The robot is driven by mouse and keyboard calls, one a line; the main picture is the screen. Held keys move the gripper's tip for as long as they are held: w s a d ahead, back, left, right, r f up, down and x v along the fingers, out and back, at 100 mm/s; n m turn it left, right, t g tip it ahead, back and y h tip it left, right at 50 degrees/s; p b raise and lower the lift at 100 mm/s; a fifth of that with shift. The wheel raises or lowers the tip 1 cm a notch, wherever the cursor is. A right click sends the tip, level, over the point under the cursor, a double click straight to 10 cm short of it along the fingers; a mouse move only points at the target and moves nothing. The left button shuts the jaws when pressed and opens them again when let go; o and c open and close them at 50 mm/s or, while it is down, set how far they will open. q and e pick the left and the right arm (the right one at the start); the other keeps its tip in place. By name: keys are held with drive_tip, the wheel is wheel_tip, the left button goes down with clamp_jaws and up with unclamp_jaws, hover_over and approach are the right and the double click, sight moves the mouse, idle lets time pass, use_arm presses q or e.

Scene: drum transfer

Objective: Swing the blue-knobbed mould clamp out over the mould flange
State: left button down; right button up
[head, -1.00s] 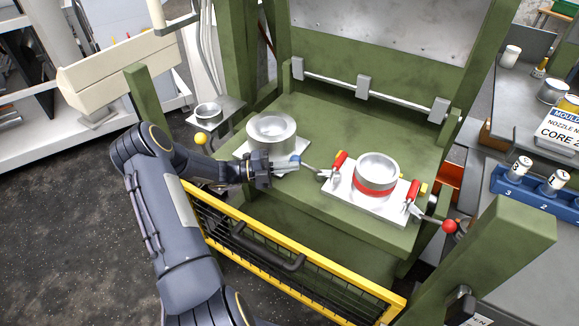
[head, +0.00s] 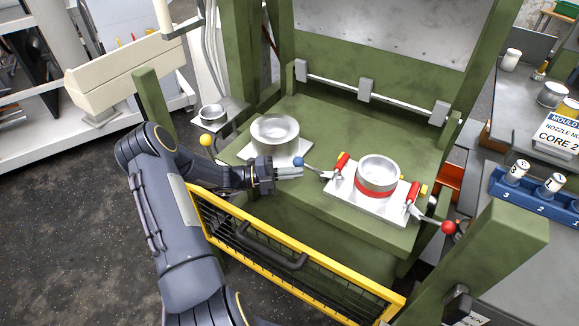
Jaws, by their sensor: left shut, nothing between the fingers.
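The mould (head: 378,171) is a silvery ring with a red band, on a pale plate (head: 350,201) on the green press bed. The blue knob (head: 299,161) is on the end of a thin lever pointing left from the clamp (head: 326,175) at the plate's left edge. That clamp has a red grip (head: 341,162). My left gripper (head: 299,172) is shut and empty, its fingertips pointing right just below the blue knob in the picture. I cannot tell whether they touch the knob or lever. My right gripper is not in view.
A second metal ring (head: 275,133) stands behind my left gripper. A clamp with a red knob (head: 448,227) is at the mould's right side. A yellow-railed mesh guard (head: 290,262) runs along the front. The bed behind the mould is clear.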

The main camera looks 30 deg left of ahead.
use_arm(q)
drive_tip(key=b+v, duration=0.2)
drive_tip(key=v, duration=0.7)
drive_tip(key=shift+w+a+r+b, duration=0.2)
drive_tip(key=shift+a+b, duration=0.2)
drive_tip(key=shift+a, duration=0.15)
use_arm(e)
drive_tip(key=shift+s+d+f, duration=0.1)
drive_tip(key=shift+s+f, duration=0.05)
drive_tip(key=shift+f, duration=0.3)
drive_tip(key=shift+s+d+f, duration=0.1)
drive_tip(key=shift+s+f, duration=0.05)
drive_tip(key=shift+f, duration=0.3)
